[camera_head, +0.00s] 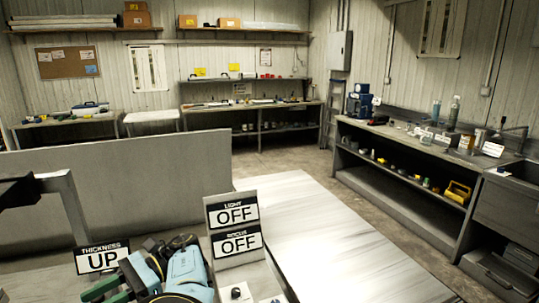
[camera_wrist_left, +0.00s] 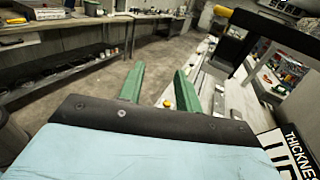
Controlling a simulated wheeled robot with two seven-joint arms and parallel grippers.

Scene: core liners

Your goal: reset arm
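The task names no object apart from my arm. In the head view, light blue arm parts of mine (camera_head: 187,268) show at the bottom left. I cannot make out my right gripper in either view.
A THICKNESS UP sign (camera_head: 102,257) stands close to my left gripper. LIGHT OFF (camera_head: 232,212) and FOCUS OFF (camera_head: 237,242) signs stand to its right. A grey partition (camera_head: 120,190) rises behind. A bare pale surface (camera_head: 330,250) lies right of the signs. A workbench (camera_head: 440,165) lines the right wall.

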